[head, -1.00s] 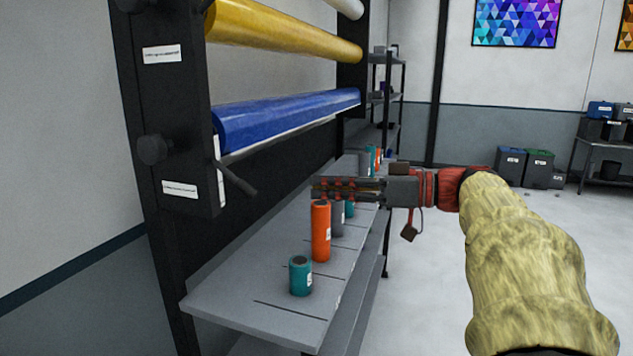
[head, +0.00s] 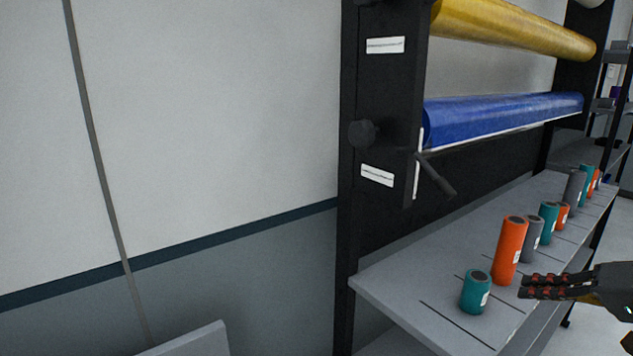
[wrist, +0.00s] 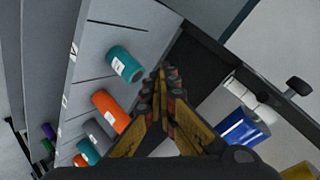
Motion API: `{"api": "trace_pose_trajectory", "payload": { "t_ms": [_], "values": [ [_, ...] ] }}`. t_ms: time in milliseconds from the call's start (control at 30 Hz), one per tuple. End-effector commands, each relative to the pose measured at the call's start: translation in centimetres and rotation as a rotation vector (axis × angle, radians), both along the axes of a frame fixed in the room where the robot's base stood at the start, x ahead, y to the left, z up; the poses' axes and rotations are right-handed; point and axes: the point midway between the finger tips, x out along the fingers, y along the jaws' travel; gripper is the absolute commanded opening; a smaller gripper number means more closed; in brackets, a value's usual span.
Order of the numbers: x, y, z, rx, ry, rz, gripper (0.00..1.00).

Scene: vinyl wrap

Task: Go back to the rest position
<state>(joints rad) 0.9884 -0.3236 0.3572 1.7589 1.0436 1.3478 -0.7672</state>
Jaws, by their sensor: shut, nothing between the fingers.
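My gripper (head: 545,287) is at the right edge of the head view, in front of the grey shelf (head: 390,290) with its fingers pointing left. Its fingers are together and hold nothing. In the wrist view my gripper (wrist: 163,85) points up the picture, its closed tips beside a short teal roll (wrist: 125,64). That teal roll (head: 476,292) stands at the near end of the shelf in the head view. A taller orange roll (head: 509,250) stands behind it, left of the fingertips. I cannot tell any contact with the rolls.
A black rack (head: 385,215) carries a blue vinyl roll (head: 500,120) and a yellow vinyl roll (head: 515,30) above the shelf. Several more small rolls stand farther along the shelf. A crank handle (head: 437,175) juts from the rack. A bare wall fills the left.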

Motion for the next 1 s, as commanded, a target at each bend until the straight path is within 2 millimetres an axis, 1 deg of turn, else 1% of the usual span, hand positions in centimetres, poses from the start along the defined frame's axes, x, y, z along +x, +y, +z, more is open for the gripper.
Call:
{"api": "trace_pose_trajectory", "payload": {
  "t_ms": [33, 100, 167, 200, 300, 400, 533, 700, 767, 800, 900, 1000],
  "values": [
    [-1.0, 1.2, -2.1, 0.005, 0.094, -0.033, 0.0],
    [-2.6, 2.8, -5.3, -0.005, 0.228, -0.084, 0.0],
    [-4.2, 4.4, -7.8, -0.035, 0.331, -0.123, 0.0],
    [-5.4, 5.4, -9.3, -0.065, 0.394, -0.145, 0.0],
    [-8.1, 7.9, -12.2, -0.169, 0.5, -0.175, 0.0],
    [-10.4, 9.9, -13.9, -0.288, 0.545, -0.173, 0.0],
    [-12.6, 12.2, -15.1, -0.446, 0.543, -0.122, 0.0],
    [-14.6, 15.7, -15.6, -0.633, 0.477, 0.031, 0.0],
    [-15.1, 17.1, -15.5, -0.672, 0.448, 0.086, 0.0],
    [-15.3, 18.1, -15.3, -0.687, 0.426, 0.118, 0.0],
    [-15.4, 20.3, -14.4, -0.706, 0.369, 0.182, 0.0],
    [-15.4, 21.7, -13.7, -0.718, 0.334, 0.225, 0.0]
  ]
}}
